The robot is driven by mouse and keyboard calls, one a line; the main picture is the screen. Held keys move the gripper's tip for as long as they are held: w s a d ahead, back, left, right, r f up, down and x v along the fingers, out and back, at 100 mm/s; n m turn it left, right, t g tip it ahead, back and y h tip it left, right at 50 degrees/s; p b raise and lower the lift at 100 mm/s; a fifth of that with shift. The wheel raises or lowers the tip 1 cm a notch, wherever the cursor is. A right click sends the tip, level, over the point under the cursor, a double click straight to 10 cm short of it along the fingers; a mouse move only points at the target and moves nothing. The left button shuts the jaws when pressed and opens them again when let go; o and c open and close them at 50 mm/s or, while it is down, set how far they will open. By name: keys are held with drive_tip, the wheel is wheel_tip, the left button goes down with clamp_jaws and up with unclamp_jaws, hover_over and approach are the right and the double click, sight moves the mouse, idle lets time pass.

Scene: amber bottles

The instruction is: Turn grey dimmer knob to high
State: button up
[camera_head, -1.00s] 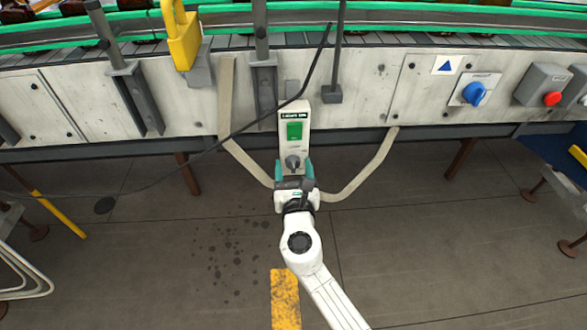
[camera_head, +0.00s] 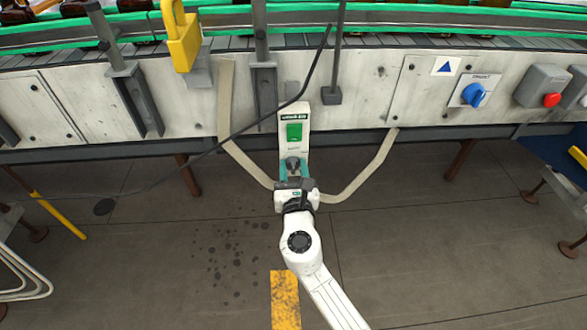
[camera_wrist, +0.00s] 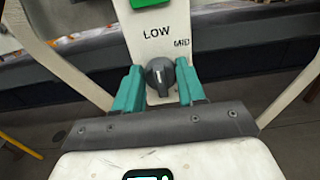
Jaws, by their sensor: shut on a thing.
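The grey dimmer knob (camera_head: 293,163) sits low on an upright pale control panel (camera_head: 294,112), below a green rectangle. In the wrist view the knob (camera_wrist: 160,77) has a light pointer line that looks roughly upright. The word LOW is printed above it, with smaller text, perhaps MED, to the upper right. My gripper (camera_head: 294,172) is at the panel, with its teal fingers on either side of the knob. In the wrist view my gripper (camera_wrist: 157,88) is shut on the knob, though small gaps seem to show beside it. No HIGH label is readable.
A blue rotary switch (camera_head: 474,95) and a red button (camera_head: 552,99) are on the wall to the right. A black cable (camera_head: 237,134) crosses left of the panel. Beige straps flank it. Floor below is mostly open.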

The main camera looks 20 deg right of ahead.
drive_tip(key=shift+f+m, duration=0.1)
drive_tip(key=shift+m, duration=0.2)
drive_tip(key=m+b, duration=0.4)
drive_tip(key=m, duration=0.1)
drive_tip(key=shift+d+f, duration=0.15)
drive_tip(key=m+b, duration=0.3)
drive_tip(key=m, duration=0.1)
drive_tip(key=m+b, duration=0.3)
drive_tip(key=m, duration=0.1)
drive_tip(key=m+b, duration=0.3)
drive_tip(key=m, duration=0.2)
drive_tip(key=shift+s+d+f, duration=0.1)
drive_tip(key=shift+d+f, duration=0.05)
drive_tip(key=shift+f, duration=0.15)
drive_tip(key=m+b, duration=0.3)
drive_tip(key=m, duration=0.2)
drive_tip(key=shift+m+b, duration=0.3)
drive_tip(key=shift+b, duration=0.05)
drive_tip(key=o, duration=1)
drive_tip(key=shift+s, duration=0.1)
